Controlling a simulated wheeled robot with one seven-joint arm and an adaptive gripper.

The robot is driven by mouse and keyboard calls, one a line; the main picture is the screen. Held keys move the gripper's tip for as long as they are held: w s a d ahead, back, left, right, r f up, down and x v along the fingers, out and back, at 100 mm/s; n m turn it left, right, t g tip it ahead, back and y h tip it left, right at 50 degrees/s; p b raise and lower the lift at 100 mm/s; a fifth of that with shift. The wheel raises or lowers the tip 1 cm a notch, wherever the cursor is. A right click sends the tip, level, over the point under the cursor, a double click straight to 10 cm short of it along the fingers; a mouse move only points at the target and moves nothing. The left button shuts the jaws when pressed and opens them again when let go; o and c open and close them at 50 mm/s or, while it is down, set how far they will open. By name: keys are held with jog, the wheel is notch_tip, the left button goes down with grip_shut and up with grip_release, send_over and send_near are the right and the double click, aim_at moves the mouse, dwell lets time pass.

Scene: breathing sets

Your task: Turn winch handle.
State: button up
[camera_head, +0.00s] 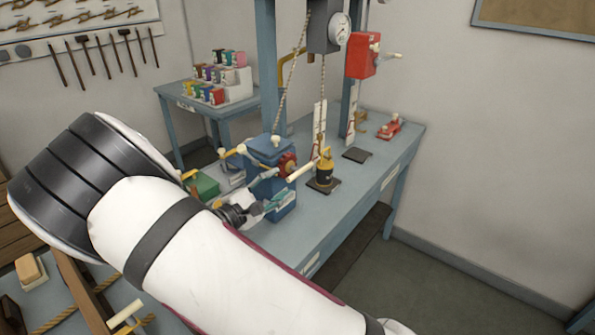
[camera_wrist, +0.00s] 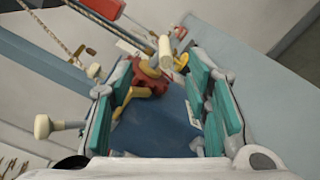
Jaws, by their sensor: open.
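A blue machine (camera_head: 270,150) stands on the workbench, with a red toothed wheel (camera_head: 287,165) and a cream handle (camera_head: 301,171) on its right side. A chain runs from near it up toward a grey block. My gripper (camera_head: 273,205) is low in front of this machine, partly hidden by my arm. In the wrist view my gripper (camera_wrist: 160,92) is open, its teal pads apart with the blue body (camera_wrist: 160,125) in view between them. The red wheel (camera_wrist: 150,77) and cream handle (camera_wrist: 165,52) lie just beyond the fingertips. I see nothing gripped.
A red box (camera_head: 362,55) with a crank is on the right post. A cream knob (camera_wrist: 42,126) is left of my gripper. A side table (camera_head: 168,93) holds colored spools. Floor at right is clear.

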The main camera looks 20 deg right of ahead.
aim_at(297, 171)
jog(key=p+x, duration=0.1)
jog(key=x, duration=0.7)
jog(key=shift+w+d, duration=0.15)
jog(key=shift+d, duration=0.05)
grip_shut()
